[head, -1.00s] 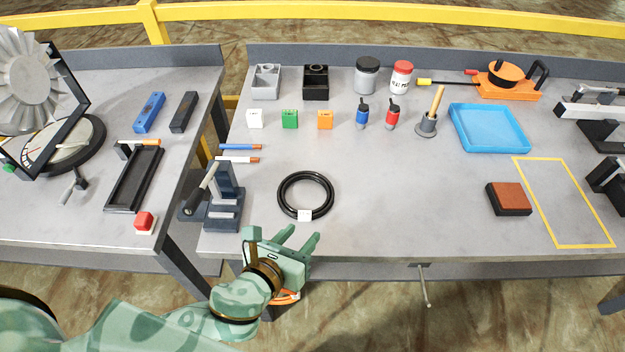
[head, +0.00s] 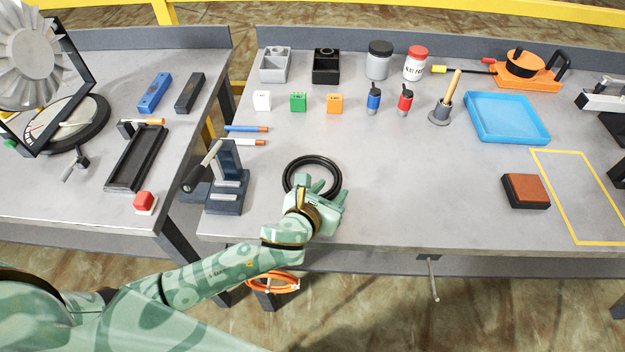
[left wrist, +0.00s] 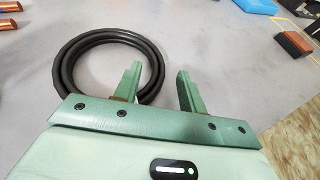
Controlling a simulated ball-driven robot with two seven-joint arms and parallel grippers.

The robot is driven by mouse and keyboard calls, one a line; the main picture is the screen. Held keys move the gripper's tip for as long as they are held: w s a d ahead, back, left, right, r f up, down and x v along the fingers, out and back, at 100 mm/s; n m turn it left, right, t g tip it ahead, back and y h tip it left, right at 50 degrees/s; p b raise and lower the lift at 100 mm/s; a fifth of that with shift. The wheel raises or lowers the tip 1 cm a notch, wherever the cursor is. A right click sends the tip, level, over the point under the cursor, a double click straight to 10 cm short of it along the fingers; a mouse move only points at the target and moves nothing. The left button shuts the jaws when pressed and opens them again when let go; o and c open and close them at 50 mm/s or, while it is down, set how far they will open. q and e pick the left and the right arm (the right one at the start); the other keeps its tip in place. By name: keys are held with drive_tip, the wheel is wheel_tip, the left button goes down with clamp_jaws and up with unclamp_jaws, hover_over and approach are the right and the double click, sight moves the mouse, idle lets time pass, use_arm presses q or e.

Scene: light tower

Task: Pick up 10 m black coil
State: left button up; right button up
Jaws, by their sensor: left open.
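The black coil (head: 311,161) lies flat on the right-hand workbench, near its front edge. In the head view my left gripper (head: 319,186) is over the coil's near side and hides that part, including where its white label was visible before. In the left wrist view the coil (left wrist: 68,62) lies ahead and to the left of my left gripper (left wrist: 158,80). My right gripper is out of view.
A dark lever press (head: 226,180) stands left of the coil, with two cable pieces (head: 246,142) behind it. A brown-topped block (head: 526,190) and a blue tray (head: 507,118) are to the right. An orange coil (head: 273,283) hangs below the bench.

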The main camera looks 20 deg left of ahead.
sight(336, 185)
use_arm(q)
drive_tip(key=b+x, duration=0.1)
drive_tip(key=x, duration=0.2)
drive_tip(key=shift+w+f, duration=0.1)
drive_tip(key=shift+f, duration=0.2)
drive_tip(key=shift+r, duration=0.15)
clamp_jaws()
